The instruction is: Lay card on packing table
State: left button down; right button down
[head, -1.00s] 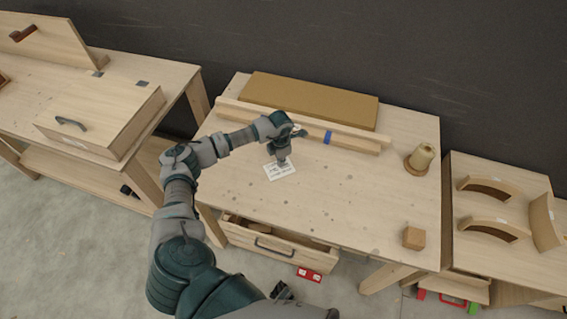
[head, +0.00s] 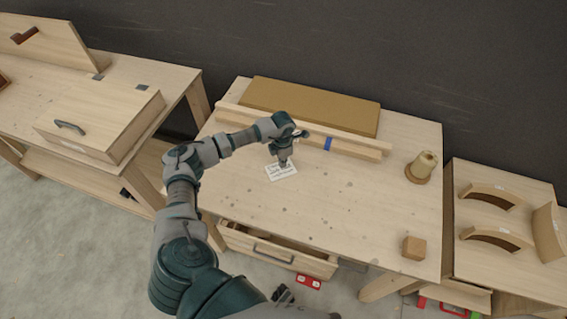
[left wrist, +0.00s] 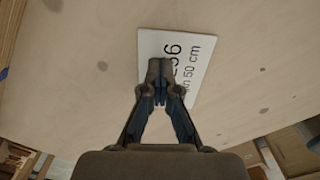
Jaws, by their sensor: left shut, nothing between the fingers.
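The white card (head: 281,172) with black print lies flat on the packing table (head: 330,210), left of the table's middle. In the left wrist view the card (left wrist: 200,58) shows part of its text, "56" and "50 cm". My left gripper (head: 284,163) is over the card's upper edge, pointing down. In the left wrist view its fingertips (left wrist: 160,80) are together with nothing between them and cover part of the card. I cannot tell whether the tips touch it. In the head view a dark gripper part (head: 284,294) shows at the bottom edge, its jaws unclear.
Wooden rails (head: 345,145) with a blue band and a brown board (head: 310,105) lie along the back. A spool-like piece (head: 422,168) and a wooden block (head: 414,248) stand at the right. A drawer (head: 280,250) is open under the front edge. The table's middle is clear.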

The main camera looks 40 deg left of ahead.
pick_arm(q)
jog(key=shift+f, duration=0.1)
jog(key=c, duration=1.2)
grip_release()
jog(key=shift+c, duration=0.2)
pick_arm(e)
jog(key=shift+w+r, duration=0.15)
jog(key=shift+w, duration=0.25)
pick_arm(q)
notch_tip(320, 180, up, 12)
pick_arm(e)
jog(key=shift+s, duration=0.2)
pick_arm(q)
jog(key=shift+w+a+f, duration=0.1)
